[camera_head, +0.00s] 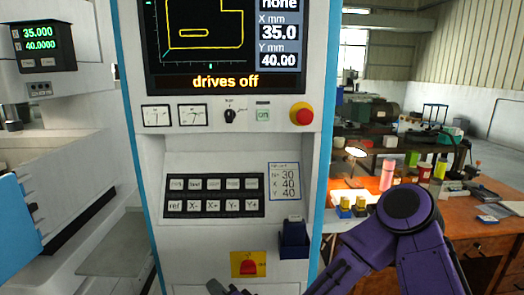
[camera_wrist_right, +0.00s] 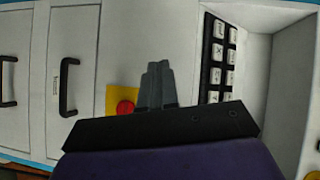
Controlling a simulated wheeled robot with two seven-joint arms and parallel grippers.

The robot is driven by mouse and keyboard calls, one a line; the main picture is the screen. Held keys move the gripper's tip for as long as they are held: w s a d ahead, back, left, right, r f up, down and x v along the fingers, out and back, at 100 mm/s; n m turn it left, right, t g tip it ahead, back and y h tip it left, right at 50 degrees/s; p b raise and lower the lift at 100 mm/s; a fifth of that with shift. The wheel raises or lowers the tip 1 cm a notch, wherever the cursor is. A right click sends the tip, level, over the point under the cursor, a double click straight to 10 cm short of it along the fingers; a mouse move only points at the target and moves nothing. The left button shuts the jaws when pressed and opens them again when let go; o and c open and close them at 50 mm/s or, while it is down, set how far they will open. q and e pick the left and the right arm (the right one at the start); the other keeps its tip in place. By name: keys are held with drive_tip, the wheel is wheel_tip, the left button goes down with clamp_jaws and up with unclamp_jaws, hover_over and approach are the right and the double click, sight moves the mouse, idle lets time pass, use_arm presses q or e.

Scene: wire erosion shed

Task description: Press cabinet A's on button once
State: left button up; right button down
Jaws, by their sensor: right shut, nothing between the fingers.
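Cabinet A is most likely the tall white cabinet (camera_head: 150,215) with blue edges in the middle of the head view; no letter is legible on it. Its on button (camera_head: 263,114) is a small pale green square marked "on", under the screen, between a black rotary switch (camera_head: 230,116) and a red mushroom button (camera_head: 301,113). My right gripper (camera_head: 216,287) shows at the bottom edge of the head view, well below the on button. In the wrist view its fingers (camera_wrist_right: 157,80) are shut and empty. The on button is not visible there. My left gripper is out of view.
A key panel (camera_head: 213,195) sits below the on button. A red button on a yellow plate (camera_head: 249,264) is low on the cabinet, near my right gripper; a dark blue holder (camera_head: 294,240) juts out beside it. The screen reads "drives off". A wooden bench (camera_head: 480,235) stands right.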

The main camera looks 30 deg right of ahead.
sight(263, 115)
drive_tip(key=w+d+r+m+t+h+p, duration=0.1)
drive_tip(key=d+r+m+t, duration=0.15)
drive_tip(key=r, duration=0.65)
drive_tip(key=w+d+r+m+t+h, duration=0.1)
drive_tip(key=r+m+t, duration=0.15)
drive_tip(key=r, duration=0.75)
drive_tip(key=s+d+r+m+t+h, duration=0.2)
drive_tip(key=s+d+r+m+h, duration=0.1)
drive_tip(key=r, duration=0.6)
drive_tip(key=s+d+r+m+t+h+p, duration=0.1)
drive_tip(key=s+d+r+m+t+h, duration=0.1)
drive_tip(key=r, duration=0.7)
drive_tip(key=s+d+m+h, duration=0.1)
drive_tip(key=d+m+h, duration=0.1)
drive_tip(key=m+h, duration=0.1)
drive_tip(key=shift+d+h+p, duration=0.3)
drive_tip(key=shift+w, duration=0.1)
drive_tip(key=shift+w+d+f+p, duration=0.1)
drive_tip(key=shift+w+d+p, duration=0.5)
drive_tip(key=shift+w, duration=0.65)
drive_tip(key=shift+w+d+r+p, duration=0.1)
drive_tip(key=shift+w+d+p, duration=0.2)
drive_tip(key=shift+w+d, duration=0.8)
drive_tip(key=shift+w+d+f+p, duration=0.1)
drive_tip(key=shift+w+d+p, duration=0.45)
drive_tip(key=shift+w, duration=0.85)
drive_tip(key=shift+d, duration=0.1)
